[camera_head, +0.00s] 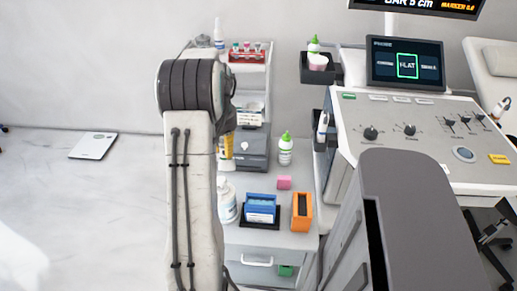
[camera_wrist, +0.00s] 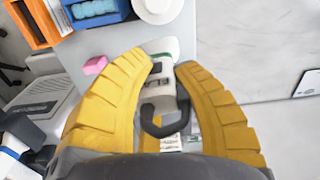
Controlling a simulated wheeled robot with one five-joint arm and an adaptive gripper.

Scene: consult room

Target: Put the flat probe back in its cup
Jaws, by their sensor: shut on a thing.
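My gripper (camera_wrist: 165,64) has its yellow fingers closed on a white body with a dark, curved cable-like loop, which looks like the flat probe (camera_wrist: 159,97). In the head view my gripper (camera_head: 227,146) is mostly hidden behind my arm, above the cart's left part, and the held probe cannot be made out. On the console's left side a dark cup (camera_head: 320,143) holds a white and blue item (camera_head: 323,122). Above it a dark holder (camera_head: 317,76) carries a pinkish-white cup and a green-capped bottle. The console screen (camera_head: 406,64) reads FLAT. I cannot tell which cup is the probe's.
The cart top (camera_head: 292,241) carries a blue box (camera_head: 260,207), an orange box (camera_head: 302,212), a pink block (camera_head: 284,183), a green-capped bottle (camera_head: 285,150) and a white bottle (camera_head: 227,203). A dark grey box (camera_head: 253,150) stands behind. Floor at left is open around a scale (camera_head: 93,146).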

